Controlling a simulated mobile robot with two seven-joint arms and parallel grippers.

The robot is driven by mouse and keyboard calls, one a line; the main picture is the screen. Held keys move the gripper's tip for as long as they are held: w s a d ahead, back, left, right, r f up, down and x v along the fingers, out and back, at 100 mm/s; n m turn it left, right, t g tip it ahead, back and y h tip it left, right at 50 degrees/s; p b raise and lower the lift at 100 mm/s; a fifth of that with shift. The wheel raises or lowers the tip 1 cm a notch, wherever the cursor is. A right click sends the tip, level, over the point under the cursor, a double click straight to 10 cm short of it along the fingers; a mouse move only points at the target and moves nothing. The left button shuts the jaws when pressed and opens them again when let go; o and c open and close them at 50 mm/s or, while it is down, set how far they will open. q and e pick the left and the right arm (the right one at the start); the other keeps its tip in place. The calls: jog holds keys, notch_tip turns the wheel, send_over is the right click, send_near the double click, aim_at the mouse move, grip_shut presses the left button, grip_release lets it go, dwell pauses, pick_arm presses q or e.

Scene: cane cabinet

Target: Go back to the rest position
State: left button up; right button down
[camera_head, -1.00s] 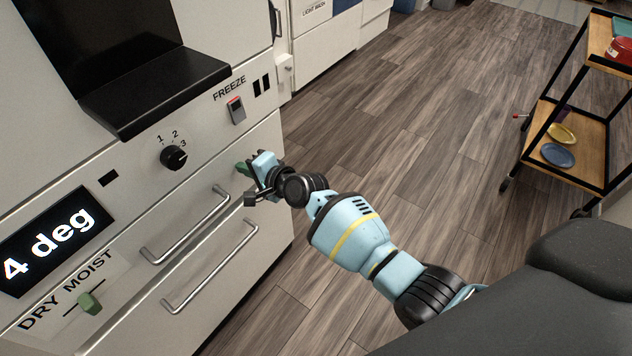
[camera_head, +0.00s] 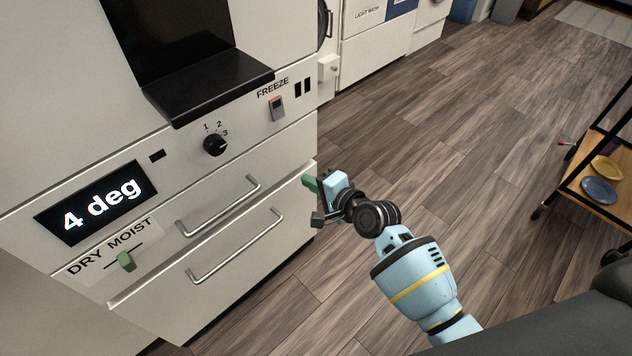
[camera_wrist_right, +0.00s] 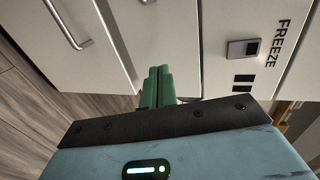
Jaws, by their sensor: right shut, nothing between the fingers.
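My right gripper (camera_head: 310,183) shows in the head view just off the right front edge of the white appliance (camera_head: 292,150), beside its upper drawer. Its green fingers are together with nothing between them; they also show shut in the right wrist view (camera_wrist_right: 157,86), pointing toward the appliance front. I cannot tell whether the fingertips touch the appliance. My left gripper is in neither view.
The appliance has drawer handles (camera_head: 238,246), a black knob (camera_head: 215,145), a freeze switch (camera_head: 277,107) and a green dry-moist slider (camera_head: 126,261). A wooden-shelved cart (camera_head: 585,205) stands at the right. The wooden floor (camera_head: 450,120) between them is clear.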

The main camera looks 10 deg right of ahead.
jog(key=shift+s+d+r, duration=0.2)
jog(key=shift+s+d, duration=0.15)
jog(key=shift+s, duration=0.15)
jog(key=shift+f, duration=0.1)
